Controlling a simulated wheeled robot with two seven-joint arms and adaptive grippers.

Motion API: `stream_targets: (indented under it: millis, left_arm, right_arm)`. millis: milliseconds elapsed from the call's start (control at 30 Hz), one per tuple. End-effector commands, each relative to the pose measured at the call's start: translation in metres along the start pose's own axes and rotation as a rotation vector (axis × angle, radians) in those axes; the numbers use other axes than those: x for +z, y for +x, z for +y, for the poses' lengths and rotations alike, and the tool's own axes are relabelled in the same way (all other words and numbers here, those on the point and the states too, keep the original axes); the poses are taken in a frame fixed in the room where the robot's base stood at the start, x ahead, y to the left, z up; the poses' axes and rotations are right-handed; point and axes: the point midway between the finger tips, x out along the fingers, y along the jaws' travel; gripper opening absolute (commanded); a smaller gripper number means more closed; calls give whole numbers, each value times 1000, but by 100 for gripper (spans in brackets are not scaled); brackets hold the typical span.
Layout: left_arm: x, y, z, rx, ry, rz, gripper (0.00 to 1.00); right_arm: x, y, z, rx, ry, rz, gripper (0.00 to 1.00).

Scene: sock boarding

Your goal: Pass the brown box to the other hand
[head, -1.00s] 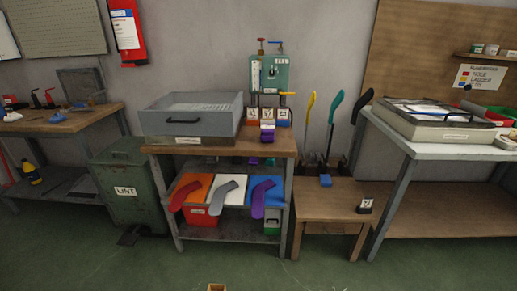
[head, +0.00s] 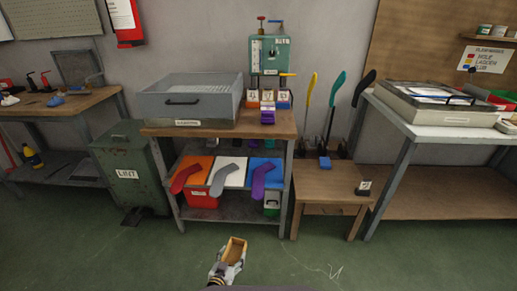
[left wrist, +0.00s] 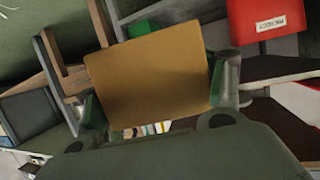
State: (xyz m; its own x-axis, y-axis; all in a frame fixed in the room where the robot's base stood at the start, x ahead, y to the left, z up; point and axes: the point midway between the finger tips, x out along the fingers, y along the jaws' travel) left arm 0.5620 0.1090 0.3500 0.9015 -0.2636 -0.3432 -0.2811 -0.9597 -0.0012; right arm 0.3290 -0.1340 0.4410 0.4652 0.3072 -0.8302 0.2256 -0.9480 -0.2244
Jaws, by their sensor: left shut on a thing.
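The brown box (head: 234,250) is held up at the bottom middle of the head view, over the green floor. My left gripper (head: 228,268) is shut on it from below. In the left wrist view the box (left wrist: 150,75) shows as a flat brown face between the two fingers of my left gripper (left wrist: 160,92), one finger at each side. My right gripper is not in view.
A workbench (head: 222,131) with a grey tray (head: 190,101) stands ahead, with several socks on its lower shelf. A low wooden table (head: 330,183) is to its right, a green bin (head: 128,180) to its left. The floor in front is clear.

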Motion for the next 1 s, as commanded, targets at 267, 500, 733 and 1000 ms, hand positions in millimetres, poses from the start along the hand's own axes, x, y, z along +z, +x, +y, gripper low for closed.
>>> stream_targets:
  millis: [267,500,733,1000]
  left_arm:
    - [-55,-1,2,34,14,4,46]
    - [-104,-9,-11,24,11,4,46]
    - [-148,-24,-35,-28,-9,4,46]
    - [-197,-51,-74,-137,-49,3,46]
  right_arm:
    - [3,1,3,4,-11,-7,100]
    - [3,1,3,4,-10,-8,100]
    - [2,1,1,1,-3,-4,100]
    - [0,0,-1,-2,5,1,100]
